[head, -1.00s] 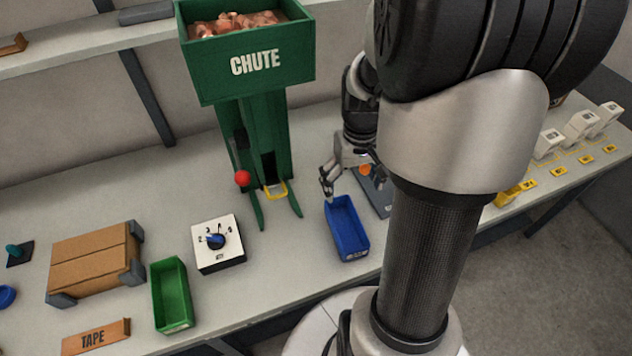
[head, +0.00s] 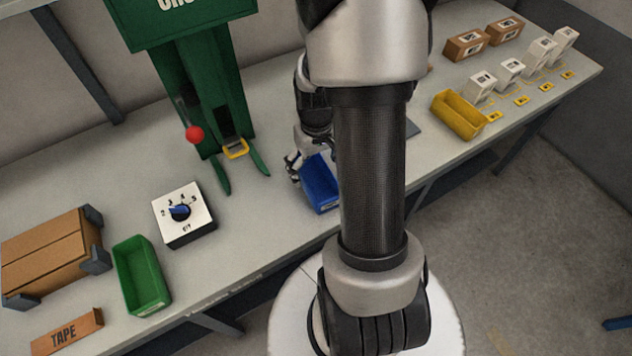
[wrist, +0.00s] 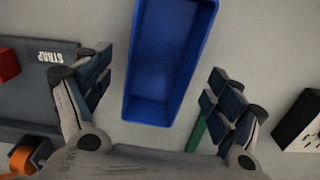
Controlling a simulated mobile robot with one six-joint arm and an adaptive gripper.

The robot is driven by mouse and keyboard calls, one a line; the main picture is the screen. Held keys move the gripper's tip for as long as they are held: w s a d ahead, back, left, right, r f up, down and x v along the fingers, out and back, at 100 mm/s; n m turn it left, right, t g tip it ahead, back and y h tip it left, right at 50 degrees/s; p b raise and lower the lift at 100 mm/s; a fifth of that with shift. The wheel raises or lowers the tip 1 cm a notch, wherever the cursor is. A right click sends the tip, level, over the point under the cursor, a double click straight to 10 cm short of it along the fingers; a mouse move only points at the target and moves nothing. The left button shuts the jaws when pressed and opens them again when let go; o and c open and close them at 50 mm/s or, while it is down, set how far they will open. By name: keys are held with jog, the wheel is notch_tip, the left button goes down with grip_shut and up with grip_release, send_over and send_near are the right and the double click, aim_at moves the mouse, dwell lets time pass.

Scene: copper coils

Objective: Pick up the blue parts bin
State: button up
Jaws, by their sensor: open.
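The blue parts bin (head: 320,184) stands on the bench, partly hidden behind my arm in the head view. In the wrist view the empty blue bin (wrist: 165,65) lies ahead, with its near end between the lines of my two fingers. My gripper (wrist: 155,90) is open, one finger on each side of the bin with a gap on both sides. In the head view my gripper (head: 293,168) is at the bin's far left end. I cannot tell its exact height above the bench.
The green chute (head: 205,100) with a red knob (head: 195,134) stands behind left. A dial box (head: 183,215), green bin (head: 141,276) and cardboard box (head: 50,255) are left. A yellow bin (head: 457,115) is right. In the wrist view a STRAP tray (wrist: 40,85) lies left.

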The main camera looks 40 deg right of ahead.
aim_at(316, 184)
notch_tip(316, 184, down, 3)
jog(key=shift+w+f+b, duration=0.1)
jog(key=shift+f+b, duration=0.05)
jog(key=shift+b, duration=0.4)
jog(key=c, duration=1.2)
